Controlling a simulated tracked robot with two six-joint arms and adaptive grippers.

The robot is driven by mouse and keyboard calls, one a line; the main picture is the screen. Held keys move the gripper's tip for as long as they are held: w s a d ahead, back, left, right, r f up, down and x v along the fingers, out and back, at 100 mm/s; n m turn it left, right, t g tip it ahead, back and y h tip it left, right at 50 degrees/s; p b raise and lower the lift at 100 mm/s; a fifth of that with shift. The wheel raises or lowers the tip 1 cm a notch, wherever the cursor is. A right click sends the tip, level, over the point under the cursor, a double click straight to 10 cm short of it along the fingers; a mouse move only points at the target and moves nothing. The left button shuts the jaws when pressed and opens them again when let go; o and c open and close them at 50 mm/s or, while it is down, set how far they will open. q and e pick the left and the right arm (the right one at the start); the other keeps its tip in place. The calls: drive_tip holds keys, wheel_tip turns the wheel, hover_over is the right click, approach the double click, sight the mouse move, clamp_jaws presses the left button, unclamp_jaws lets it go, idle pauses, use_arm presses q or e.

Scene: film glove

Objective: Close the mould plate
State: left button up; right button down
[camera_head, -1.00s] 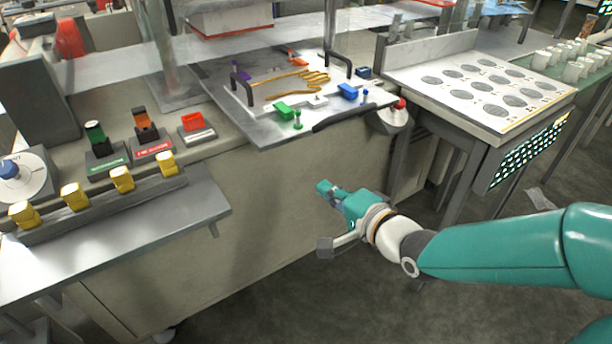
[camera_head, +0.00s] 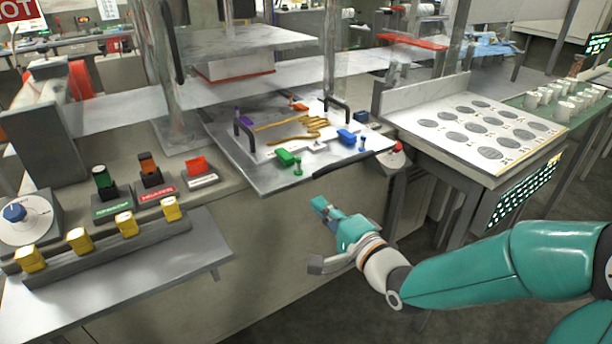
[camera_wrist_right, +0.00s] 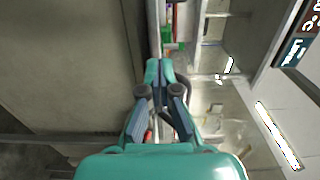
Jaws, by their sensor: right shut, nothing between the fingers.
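The mould plate (camera_head: 262,178) lies flat on the machine's front ledge in the head view. It carries a golden hand-shaped outline (camera_head: 300,129), two dark upright handles, and green (camera_head: 285,158) and blue (camera_head: 346,138) clamps. A white block with a red lower edge (camera_head: 236,70) hangs above and behind it. My right gripper (camera_head: 322,204) is in front of and below the plate's front edge, apart from it. It is shut and empty; its fingers meet in the right wrist view (camera_wrist_right: 159,70). My left gripper is not in view.
A control panel with yellow switches (camera_head: 125,223), a dial (camera_head: 22,214) and green, orange and red rockers stands at left. A table with round dark discs (camera_head: 450,128) stands at right. Open floor lies beneath my right arm.

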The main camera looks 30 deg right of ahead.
sight(295, 183)
drive_tip(key=w, duration=0.7)
drive_tip(key=shift+w+a+f+p, duration=0.2)
drive_tip(key=shift+a+p, duration=0.1)
drive_tip(key=shift+p, duration=0.1)
